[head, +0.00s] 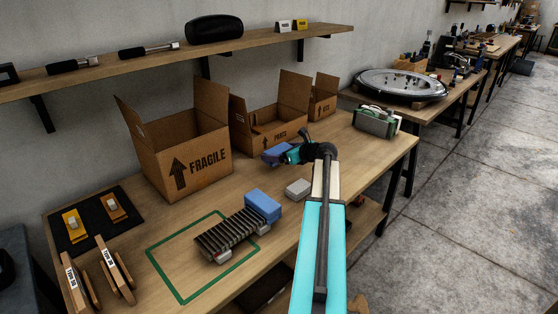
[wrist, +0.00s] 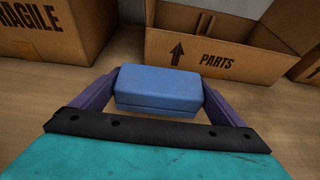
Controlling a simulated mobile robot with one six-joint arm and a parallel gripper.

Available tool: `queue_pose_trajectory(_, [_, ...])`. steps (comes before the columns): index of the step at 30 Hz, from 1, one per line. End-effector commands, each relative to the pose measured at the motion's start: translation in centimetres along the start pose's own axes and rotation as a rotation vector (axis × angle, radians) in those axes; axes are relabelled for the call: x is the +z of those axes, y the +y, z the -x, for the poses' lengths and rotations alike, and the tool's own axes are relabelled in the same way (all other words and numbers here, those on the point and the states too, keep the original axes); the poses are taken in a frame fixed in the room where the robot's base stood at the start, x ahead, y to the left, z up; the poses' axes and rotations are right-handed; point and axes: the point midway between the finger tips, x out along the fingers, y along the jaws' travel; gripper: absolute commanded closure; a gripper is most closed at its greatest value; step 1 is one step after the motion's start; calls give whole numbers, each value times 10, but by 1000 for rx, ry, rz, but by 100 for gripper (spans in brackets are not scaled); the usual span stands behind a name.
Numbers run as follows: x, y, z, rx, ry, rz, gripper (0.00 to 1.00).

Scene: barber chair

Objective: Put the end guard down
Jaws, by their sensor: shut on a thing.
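My gripper (wrist: 160,98) is shut on a blue block, the end guard (wrist: 158,84), with one purple finger at each side of it. In the head view, my gripper (head: 281,154) holds the guard (head: 275,153) above the table, in front of the PARTS box. A similar blue guard (head: 262,204) sits at the far right end of a dark ribbed part (head: 231,235). The ribbed part lies partly inside a green outlined rectangle (head: 176,290) on the table. Whether the held guard touches anything beneath it is hard to tell.
A small light grey block (head: 298,188) lies right of the ribbed part. Open cardboard boxes marked FRAGILE (head: 190,150) and PARTS (head: 285,122) stand at the back. A green-and-grey case (head: 376,121) stands at the right. Bare wood (head: 345,155) shows between the boxes and the case.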

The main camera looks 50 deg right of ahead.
Motion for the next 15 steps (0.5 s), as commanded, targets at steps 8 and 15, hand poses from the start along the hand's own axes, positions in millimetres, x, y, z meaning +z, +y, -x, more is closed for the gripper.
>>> queue_pose_trajectory(8, [0, 0, 0, -1, 0, 0, 31])
queue_pose_trajectory(15, [-15, 0, -6, 0, 0, -1, 31])
